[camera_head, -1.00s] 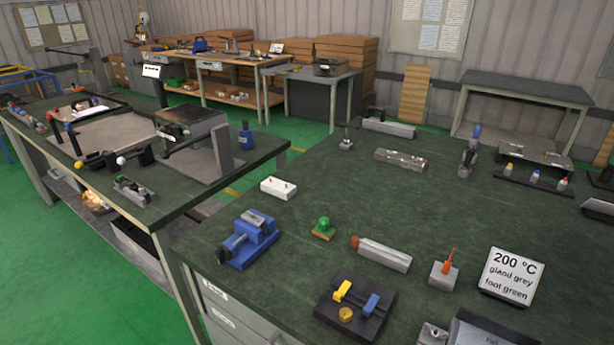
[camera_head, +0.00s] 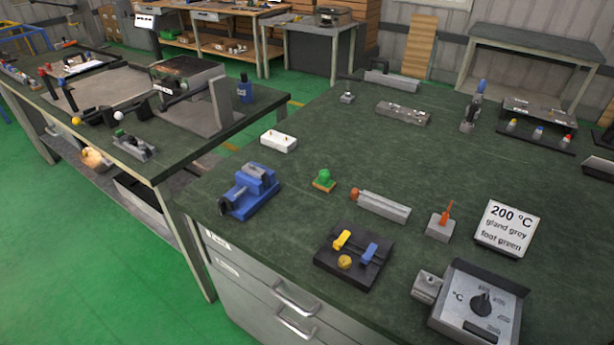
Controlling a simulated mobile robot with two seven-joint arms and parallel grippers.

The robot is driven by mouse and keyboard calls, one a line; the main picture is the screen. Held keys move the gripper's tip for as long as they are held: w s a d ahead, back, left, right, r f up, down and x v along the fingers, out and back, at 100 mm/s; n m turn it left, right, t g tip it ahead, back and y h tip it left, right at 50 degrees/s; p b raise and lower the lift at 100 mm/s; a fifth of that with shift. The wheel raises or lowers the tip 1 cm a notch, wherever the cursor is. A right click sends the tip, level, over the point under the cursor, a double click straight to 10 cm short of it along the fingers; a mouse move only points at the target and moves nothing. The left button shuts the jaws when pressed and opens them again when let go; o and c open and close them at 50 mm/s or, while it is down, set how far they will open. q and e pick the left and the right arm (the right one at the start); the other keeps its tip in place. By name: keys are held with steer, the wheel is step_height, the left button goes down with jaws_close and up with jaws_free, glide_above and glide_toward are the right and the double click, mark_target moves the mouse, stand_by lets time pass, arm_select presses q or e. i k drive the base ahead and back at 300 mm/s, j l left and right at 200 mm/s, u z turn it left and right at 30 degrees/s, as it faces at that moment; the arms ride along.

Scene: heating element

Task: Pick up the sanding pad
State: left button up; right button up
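A small block with a round green knob on a flat orange-brown base (camera_head: 324,181) sits on the dark green bench top (camera_head: 420,165). It looks like the sanding pad, though no label shows. It stands upright between the blue vise (camera_head: 250,190) and a grey bar with an orange-brown end (camera_head: 381,206). Nothing touches it. Neither of my grippers shows in the view.
A black fixture with yellow and blue clamps (camera_head: 354,256) lies near the front edge. A white block (camera_head: 279,141) lies behind the vise. A "200 °C" sign (camera_head: 507,228) and a dial box (camera_head: 478,306) stand at right. A gap separates the left bench (camera_head: 180,160).

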mark_target(324, 182)
steer(key=k+j, duration=0.65)
steer(key=j, duration=0.15)
